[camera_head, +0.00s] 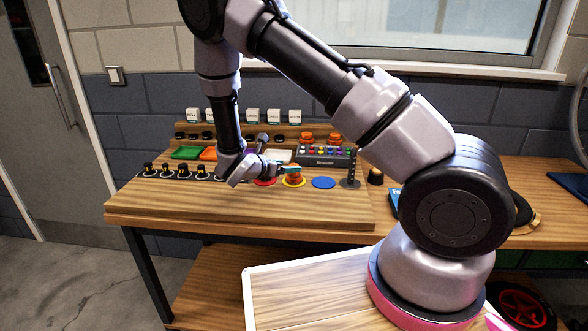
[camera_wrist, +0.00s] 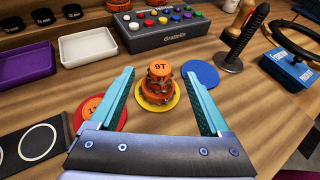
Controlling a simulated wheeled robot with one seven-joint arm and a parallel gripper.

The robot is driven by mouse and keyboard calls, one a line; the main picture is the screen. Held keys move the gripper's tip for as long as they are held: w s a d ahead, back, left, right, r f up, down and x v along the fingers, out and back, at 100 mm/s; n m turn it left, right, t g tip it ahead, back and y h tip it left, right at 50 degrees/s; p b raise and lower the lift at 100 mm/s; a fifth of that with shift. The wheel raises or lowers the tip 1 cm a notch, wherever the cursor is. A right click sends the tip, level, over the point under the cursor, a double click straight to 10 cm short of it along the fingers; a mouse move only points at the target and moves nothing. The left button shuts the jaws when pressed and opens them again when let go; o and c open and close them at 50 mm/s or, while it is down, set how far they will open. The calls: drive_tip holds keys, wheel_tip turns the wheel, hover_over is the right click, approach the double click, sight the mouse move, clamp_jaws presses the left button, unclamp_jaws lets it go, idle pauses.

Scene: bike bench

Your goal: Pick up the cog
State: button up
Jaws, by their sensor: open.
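An orange-topped cog marked 9T (camera_wrist: 160,70) sits on top of a stack of dark-toothed orange cogs on a yellow disc (camera_wrist: 143,102). The stack also shows in the head view (camera_head: 294,174). My gripper (camera_wrist: 158,76) is open, its two teal fingers on either side of the stack in the wrist view, with nothing held. Whether the fingers touch the cogs cannot be told. Another orange cog (camera_wrist: 91,106) lies on a red disc (camera_wrist: 112,122), partly hidden by my left finger.
A blue disc (camera_wrist: 201,73) lies right of the stack. A black-handled upright tool (camera_wrist: 243,40) and a blue box (camera_wrist: 292,68) stand farther right. A grey button box (camera_wrist: 155,29) stands behind. White (camera_wrist: 88,46) and purple (camera_wrist: 25,64) trays lie at left.

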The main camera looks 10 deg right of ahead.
drive_tip(key=x, duration=0.3)
drive_tip(key=shift+f, duration=0.1)
drive_tip(key=shift+c, duration=0.3)
